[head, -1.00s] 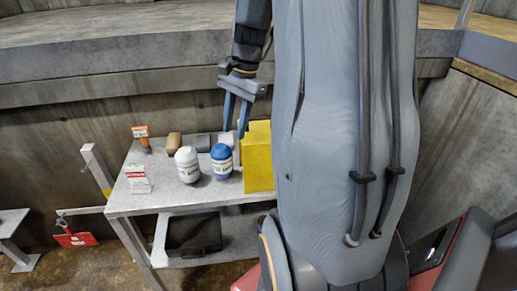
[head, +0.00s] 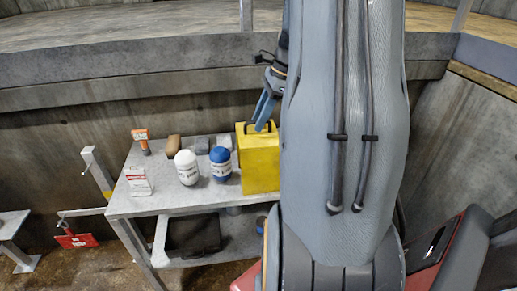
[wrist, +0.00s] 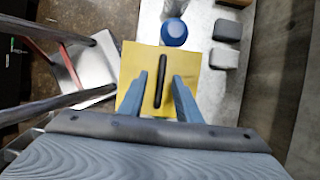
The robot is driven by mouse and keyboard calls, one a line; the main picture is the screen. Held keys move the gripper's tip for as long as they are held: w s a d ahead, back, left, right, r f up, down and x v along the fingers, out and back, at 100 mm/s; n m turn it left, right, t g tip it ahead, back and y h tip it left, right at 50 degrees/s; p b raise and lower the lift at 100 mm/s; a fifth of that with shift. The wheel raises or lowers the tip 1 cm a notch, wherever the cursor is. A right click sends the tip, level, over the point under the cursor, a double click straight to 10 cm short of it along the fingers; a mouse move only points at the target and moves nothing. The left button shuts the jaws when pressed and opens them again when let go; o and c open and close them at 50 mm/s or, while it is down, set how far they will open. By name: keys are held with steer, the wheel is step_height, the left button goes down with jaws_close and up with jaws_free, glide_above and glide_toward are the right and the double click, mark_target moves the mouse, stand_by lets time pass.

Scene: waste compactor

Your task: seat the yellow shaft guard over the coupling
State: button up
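The yellow shaft guard (head: 259,165) stands on the right part of the metal bench, with a black handle (head: 258,127) on its top. In the wrist view the guard (wrist: 193,62) lies below my gripper, its dark handle (wrist: 159,86) running lengthwise between the two fingers. My gripper (head: 260,120) is open, its blue fingers pointing down at the guard's top. The fingertips (wrist: 159,76) appear on either side of the handle; I cannot tell whether they touch it. My arm hides part of the head view to the guard's right. I cannot make out the coupling.
On the bench (head: 160,203) stand a white bottle (head: 187,168), a blue bottle (head: 221,164), an orange-topped tube (head: 141,140) and small blocks (head: 173,147). A dark case (head: 193,236) lies on the lower shelf. A concrete wall rises behind.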

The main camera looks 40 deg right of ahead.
steer(key=shift+x, duration=0.85)
steer(key=shift+c, duration=0.3)
jaws_close()
stand_by(0.5)
